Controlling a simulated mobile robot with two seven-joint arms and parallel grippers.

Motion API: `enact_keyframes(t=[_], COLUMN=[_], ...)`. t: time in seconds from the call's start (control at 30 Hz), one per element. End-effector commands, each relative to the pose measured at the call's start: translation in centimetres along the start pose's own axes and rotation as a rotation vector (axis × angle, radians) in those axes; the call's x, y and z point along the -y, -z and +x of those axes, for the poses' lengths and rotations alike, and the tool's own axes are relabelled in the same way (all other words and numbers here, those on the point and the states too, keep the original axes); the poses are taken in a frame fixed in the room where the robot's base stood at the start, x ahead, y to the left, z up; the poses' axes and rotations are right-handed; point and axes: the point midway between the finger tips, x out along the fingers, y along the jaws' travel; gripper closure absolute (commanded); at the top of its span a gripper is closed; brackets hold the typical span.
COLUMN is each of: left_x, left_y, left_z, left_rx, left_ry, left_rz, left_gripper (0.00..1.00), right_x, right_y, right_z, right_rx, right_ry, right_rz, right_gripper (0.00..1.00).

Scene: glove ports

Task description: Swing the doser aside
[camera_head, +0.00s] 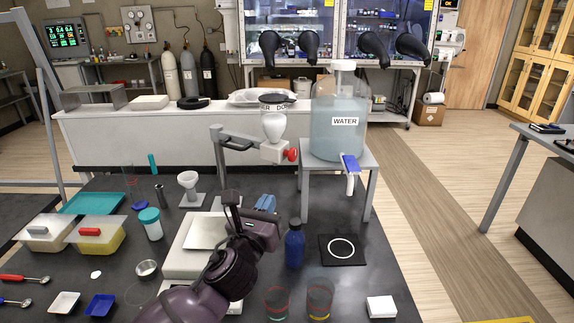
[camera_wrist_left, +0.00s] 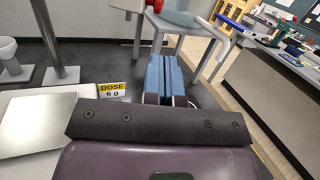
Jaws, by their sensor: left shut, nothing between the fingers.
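The doser (camera_head: 274,127) is a white hopper with a dark lettered rim, carried on a grey swing arm (camera_head: 238,139) from an upright post (camera_head: 218,165). A red knob (camera_head: 292,154) sits at its right end, beside the water stand. In the left wrist view the post (camera_wrist_left: 55,45) stands at upper left and the red knob (camera_wrist_left: 154,5) shows at the top edge. My left gripper (camera_head: 266,200), with blue fingers, is shut and empty, below the doser and apart from it. The fingers also show in the left wrist view (camera_wrist_left: 164,75).
A water jug (camera_head: 337,125) stands on a grey stand (camera_head: 369,165) right of the doser. A balance (camera_head: 185,262) lies left of my left arm. A blue bottle (camera_head: 294,244) and two glass beakers (camera_head: 277,300) stand close by. A yellow dose sign (camera_wrist_left: 112,90) is near the fingers.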

Motion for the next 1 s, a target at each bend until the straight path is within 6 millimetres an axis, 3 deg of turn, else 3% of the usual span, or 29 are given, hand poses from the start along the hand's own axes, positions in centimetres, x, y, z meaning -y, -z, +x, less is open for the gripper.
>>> enact_keyframes(t=[0.27,0.8,1.0], left_x=[0.0,0.1,0.0], left_y=[-0.1,-0.1,-0.1], left_z=[1.3,10.1,12.5], left_rx=[0.002,0.002,0.001], left_ry=[0.0,-0.001,-0.001], left_rz=[0.054,0.05,0.05], left_gripper=[1.0,1.0,1.0], right_x=[-0.1,-0.1,-0.1], right_y=[0.6,-0.3,-0.2], right_z=[0.0,-0.6,-0.5], right_rx=[-0.01,0.011,0.009], right_ry=[0.001,-0.003,-0.003], right_rz=[-0.003,0.001,0.004], right_gripper=[0.7,0.7,0.7])
